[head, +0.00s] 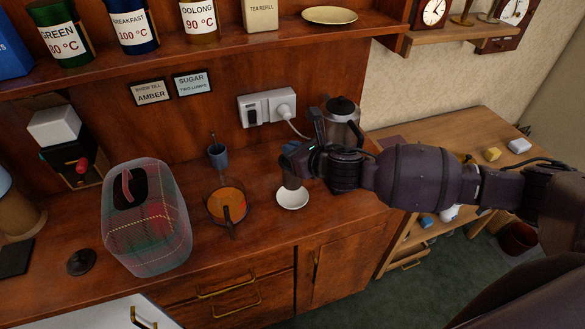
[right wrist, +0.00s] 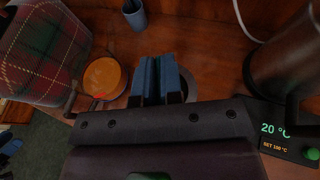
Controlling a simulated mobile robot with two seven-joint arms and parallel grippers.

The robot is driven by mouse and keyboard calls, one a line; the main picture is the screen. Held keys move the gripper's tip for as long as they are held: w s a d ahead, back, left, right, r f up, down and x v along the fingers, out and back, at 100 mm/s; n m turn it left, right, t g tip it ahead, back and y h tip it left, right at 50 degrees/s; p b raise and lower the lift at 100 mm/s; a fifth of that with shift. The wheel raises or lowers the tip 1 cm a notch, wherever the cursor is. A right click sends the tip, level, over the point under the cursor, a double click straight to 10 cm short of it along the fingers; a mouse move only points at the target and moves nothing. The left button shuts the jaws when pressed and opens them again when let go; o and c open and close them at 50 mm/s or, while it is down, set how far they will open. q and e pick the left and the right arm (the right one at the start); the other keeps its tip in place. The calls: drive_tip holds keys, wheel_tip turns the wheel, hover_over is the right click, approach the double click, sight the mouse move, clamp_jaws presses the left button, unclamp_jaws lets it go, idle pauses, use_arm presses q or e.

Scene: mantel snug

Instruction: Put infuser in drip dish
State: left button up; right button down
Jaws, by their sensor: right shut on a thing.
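The drip dish (head: 292,199) is a small white round dish on the wooden counter, right of the glass of amber tea (head: 226,204). My right gripper (head: 292,181) is above the dish's back edge, pointing down. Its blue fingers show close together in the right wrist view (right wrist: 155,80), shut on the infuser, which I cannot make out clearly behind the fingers. A grey rim of the dish (right wrist: 190,84) shows beside the fingers there. I cannot tell whether anything touches the dish. My left gripper is not in view.
The kettle (head: 343,126) stands behind my right wrist; its base display (right wrist: 273,130) shows in the wrist view. A blue cup (head: 217,155) with a stick in it stands behind the tea. A tartan cosy (head: 150,225) is at left. The counter front by the dish is clear.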

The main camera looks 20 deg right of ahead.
drive_tip(key=shift+f, duration=2.95)
drive_tip(key=shift+f+b, duration=0.15)
drive_tip(key=shift+b, duration=0.15)
drive_tip(key=c, duration=1.3)
unclamp_jaws()
